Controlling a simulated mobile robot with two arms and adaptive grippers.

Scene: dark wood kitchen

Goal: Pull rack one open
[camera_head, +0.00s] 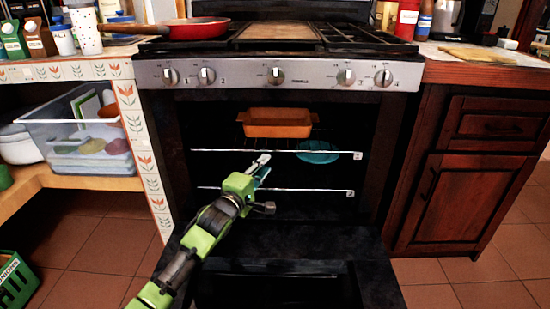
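The oven stands with its door (280,268) folded down. Inside are two racks with pale front bars, an upper rack (215,151) and a lower rack (310,189). Each bar has a small tag at its right end, too small to read surely. An orange baking dish (277,123) and a teal round dish (317,152) are in the oven around the upper rack's level. My green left gripper (264,167) is in front of the oven opening, its fingers parted just below the upper bar. I see nothing between them. Contact with the bar cannot be told. My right gripper is out of view.
A red pan (190,28) sits on the stove above the knob panel (320,75). A clear bin (80,135) is on the shelf at left. A wooden cabinet (468,195) stands at right. The opened door takes up the floor space before the oven.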

